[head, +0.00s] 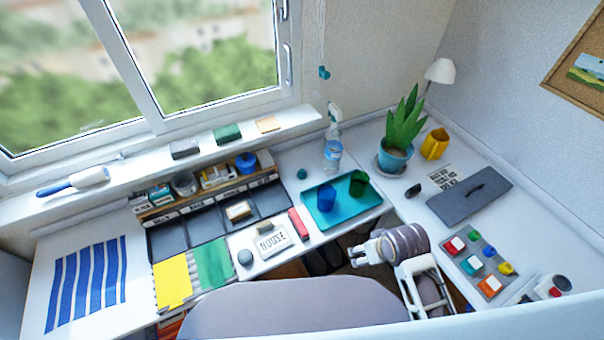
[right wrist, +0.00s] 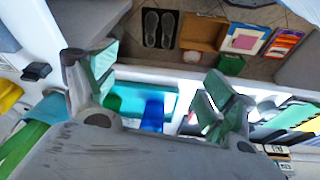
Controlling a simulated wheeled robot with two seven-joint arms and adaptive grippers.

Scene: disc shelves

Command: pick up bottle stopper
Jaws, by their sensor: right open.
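No piece is clearly recognisable as the bottle stopper. A small dark piece (head: 413,190) lies on the right desk in front of the plant pot, and a small teal round piece (head: 301,174) lies left of the clear bottle (head: 332,152); I cannot tell whether either is the stopper. A small black piece also shows at the left of the right wrist view (right wrist: 36,71). My right gripper (head: 358,255) is over the desk's inner corner, near the teal tray. In the right wrist view (right wrist: 158,92) its fingers are apart with nothing held. My left gripper is not in view.
A teal tray (head: 341,219) holds a blue cup (head: 326,199) and a green cup (head: 358,184). A grey tray with coloured blocks (head: 465,248) is near my right arm.

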